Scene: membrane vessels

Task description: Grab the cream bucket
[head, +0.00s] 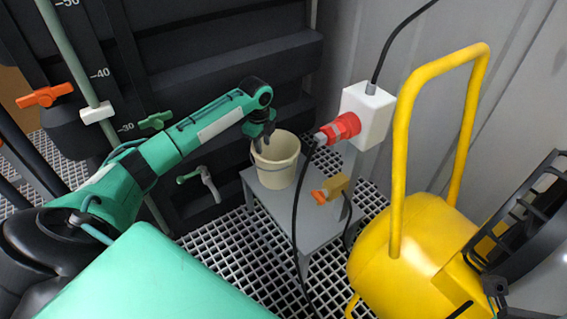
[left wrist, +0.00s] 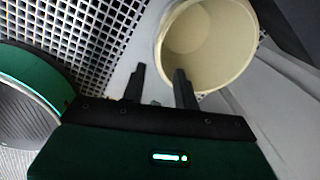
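The cream bucket (head: 274,168) stands upright on a small grey table and looks empty; its open mouth also shows in the left wrist view (left wrist: 212,45). My left gripper (head: 263,143) points down at the left part of the bucket's rim. In the left wrist view its two fingers (left wrist: 161,82) are apart with nothing held between them. The right finger overlaps the bucket's mouth, the left finger is outside it. I cannot tell if either finger touches the wall. My right gripper is not in view.
The grey table (head: 318,232) stands on a white grating floor (head: 225,240). A white box (head: 367,113) with a red connector (head: 343,127) and a black cable (head: 298,215) are close right of the bucket. A brass valve (head: 333,187) and a yellow tank (head: 415,250) are further right.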

